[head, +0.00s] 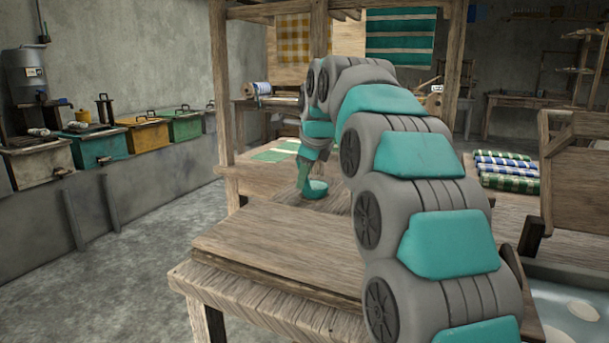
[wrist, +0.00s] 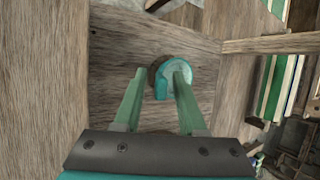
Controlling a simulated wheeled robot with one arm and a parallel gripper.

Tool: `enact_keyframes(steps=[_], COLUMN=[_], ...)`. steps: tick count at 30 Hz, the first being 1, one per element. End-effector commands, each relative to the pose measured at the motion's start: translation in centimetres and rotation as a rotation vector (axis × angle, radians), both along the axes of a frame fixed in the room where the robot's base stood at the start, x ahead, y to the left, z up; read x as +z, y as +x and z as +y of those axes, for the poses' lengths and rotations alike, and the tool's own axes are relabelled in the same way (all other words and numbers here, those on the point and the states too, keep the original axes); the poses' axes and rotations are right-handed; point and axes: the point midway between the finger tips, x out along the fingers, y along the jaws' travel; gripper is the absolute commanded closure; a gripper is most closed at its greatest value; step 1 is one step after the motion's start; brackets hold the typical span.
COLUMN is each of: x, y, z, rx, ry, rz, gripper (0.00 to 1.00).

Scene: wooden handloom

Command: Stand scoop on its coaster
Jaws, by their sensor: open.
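A teal round-ended thing, which looks like the scoop (wrist: 177,72), sits on the wooden board in the wrist view, with a short darker teal part toward me. My gripper (wrist: 158,72) is open, its two green fingers spread; the scoop's near part lies between them and the right finger overlaps its round part. I cannot tell whether the fingers touch it. In the head view the scoop (head: 315,189) shows as a small teal form on the loom's board, just below my gripper (head: 304,178). I cannot make out a separate coaster; a dark patch beside the scoop may be shadow.
The wooden board (head: 285,245) in front is bare. Loom posts (head: 222,90) and a crossbeam frame the work spot. Green cloth pieces (head: 275,153) lie behind it. Rolled striped cloths (head: 507,170) lie at the right. Several colored vats (head: 100,148) line the left wall.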

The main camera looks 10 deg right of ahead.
Motion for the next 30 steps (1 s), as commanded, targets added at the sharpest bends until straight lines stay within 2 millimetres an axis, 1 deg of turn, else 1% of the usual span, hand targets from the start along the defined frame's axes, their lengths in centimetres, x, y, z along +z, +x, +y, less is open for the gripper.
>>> enact_keyframes(steps=[5,12,16,22,30], x=[2.3,6.4,8.1,9.3,9.6], y=[-1.4,-4.4,-5.6,-6.5,-6.8], z=[-0.3,-0.7,-0.8,-0.9,-0.9], rx=[-0.002,0.000,0.000,0.000,0.000], ry=[0.000,0.000,0.000,0.000,0.000], rz=[-0.007,-0.004,-0.004,-0.001,0.000], gripper=[0.60,0.60,0.60,0.60,0.60])
